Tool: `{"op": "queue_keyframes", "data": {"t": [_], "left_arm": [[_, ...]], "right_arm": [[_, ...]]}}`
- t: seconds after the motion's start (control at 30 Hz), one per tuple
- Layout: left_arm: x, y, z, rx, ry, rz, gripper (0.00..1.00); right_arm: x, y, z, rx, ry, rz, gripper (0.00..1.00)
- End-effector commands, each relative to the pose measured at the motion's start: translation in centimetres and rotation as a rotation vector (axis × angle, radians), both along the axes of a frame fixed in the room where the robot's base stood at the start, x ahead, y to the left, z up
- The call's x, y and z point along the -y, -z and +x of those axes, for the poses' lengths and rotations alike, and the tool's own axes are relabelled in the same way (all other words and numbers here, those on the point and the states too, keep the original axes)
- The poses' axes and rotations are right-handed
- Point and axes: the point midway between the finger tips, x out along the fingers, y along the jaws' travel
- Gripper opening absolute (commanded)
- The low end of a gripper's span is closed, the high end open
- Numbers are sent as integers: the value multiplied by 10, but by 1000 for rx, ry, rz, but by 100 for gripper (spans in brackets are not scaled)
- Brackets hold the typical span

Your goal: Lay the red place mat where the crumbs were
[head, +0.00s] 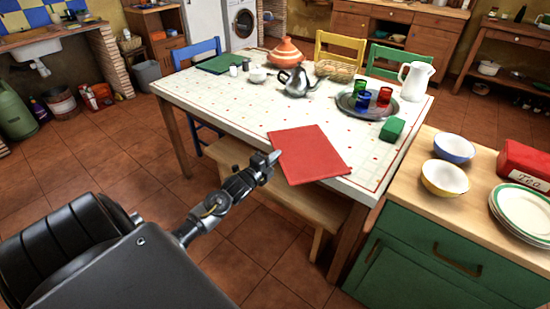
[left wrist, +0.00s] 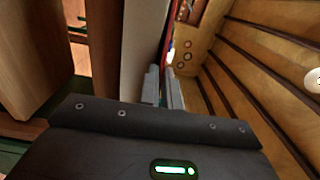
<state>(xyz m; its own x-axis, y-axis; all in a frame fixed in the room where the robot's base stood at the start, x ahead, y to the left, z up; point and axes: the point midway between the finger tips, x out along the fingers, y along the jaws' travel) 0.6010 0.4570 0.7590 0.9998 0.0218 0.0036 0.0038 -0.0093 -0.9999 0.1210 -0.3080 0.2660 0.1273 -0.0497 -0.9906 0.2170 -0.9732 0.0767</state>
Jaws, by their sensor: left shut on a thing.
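The red place mat (head: 312,152) lies flat or nearly flat at the near edge of the white-clothed table (head: 240,105), and its near left corner reaches past that edge. I cannot tell whether it rests fully on the cloth. My left gripper (head: 272,158) is shut on the mat's left near edge. In the left wrist view the fingers (left wrist: 162,88) are closed together, with a thin red strip of the mat (left wrist: 169,58) just beyond them. I see no crumbs that I can make out. My right gripper is not in view.
A tray (head: 352,106) with blue and red glasses and a green block (head: 391,130) stand right of the mat. A teapot (head: 294,82) and a bread basket (head: 340,69) stand behind. A wooden bench (head: 300,200) is under the near edge. A green cabinet (head: 430,250) stands right.

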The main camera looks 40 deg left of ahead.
Motion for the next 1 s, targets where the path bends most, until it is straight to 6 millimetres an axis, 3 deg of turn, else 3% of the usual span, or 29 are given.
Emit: {"op": "queue_keyframes", "data": {"t": [0.43,0.47,0.6,1.0], "left_arm": [[0,4,0,3,0,0,0],[0,4,0,1,0,1,9],[0,4,0,1,0,1,27],[0,2,-4,-1,0,1,27]], "right_arm": [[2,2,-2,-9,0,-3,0],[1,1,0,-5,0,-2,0],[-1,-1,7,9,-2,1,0],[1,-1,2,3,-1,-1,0]]}}
